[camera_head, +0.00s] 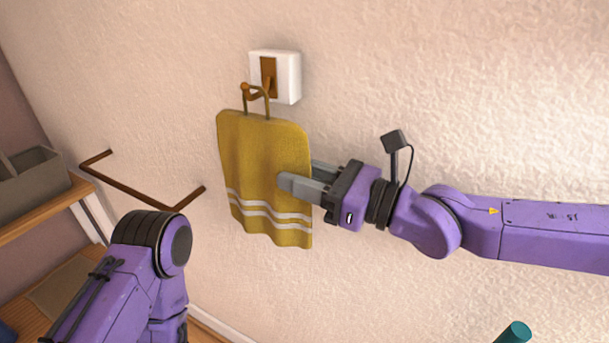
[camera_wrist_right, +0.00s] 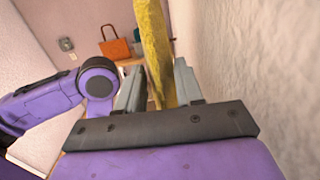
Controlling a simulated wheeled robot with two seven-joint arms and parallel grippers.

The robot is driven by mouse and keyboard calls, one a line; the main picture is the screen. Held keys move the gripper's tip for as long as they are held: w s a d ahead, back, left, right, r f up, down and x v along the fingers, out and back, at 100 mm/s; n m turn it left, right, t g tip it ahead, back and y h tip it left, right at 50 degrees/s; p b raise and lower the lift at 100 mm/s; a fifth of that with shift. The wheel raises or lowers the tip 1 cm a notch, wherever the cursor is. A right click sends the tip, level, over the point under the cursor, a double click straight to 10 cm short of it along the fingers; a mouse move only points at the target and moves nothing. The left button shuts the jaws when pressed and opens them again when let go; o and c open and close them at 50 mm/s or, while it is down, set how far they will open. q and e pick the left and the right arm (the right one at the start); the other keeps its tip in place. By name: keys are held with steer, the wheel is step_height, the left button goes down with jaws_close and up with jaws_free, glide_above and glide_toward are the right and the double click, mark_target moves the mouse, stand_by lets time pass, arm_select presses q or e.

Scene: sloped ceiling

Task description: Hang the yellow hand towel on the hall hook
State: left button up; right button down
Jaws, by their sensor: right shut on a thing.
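The yellow hand towel (camera_head: 262,165) with white stripes hangs upright against the wall in the head view. Its brown loop (camera_head: 267,105) meets the prong of the hall hook (camera_head: 268,74), a brown hook on a white wall plate. The loop looks to be over the prong, but I cannot tell for certain. My right gripper (camera_head: 300,183) is shut on the towel's right edge at mid height. In the right wrist view the towel (camera_wrist_right: 154,45) shows edge-on between the two fingers. My left arm shows at lower left; its gripper is out of view.
A brown rail (camera_head: 140,193) sticks out from the wall left of the towel. A wooden shelf unit (camera_head: 45,208) with a grey bin (camera_head: 30,183) stands at far left. A teal rod end (camera_head: 515,332) shows at bottom right. An orange bag (camera_wrist_right: 115,47) is in the wrist view.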

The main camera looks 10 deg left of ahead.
steer(key=c, duration=0.6)
jaws_free()
steer(key=shift+c, duration=0.2)
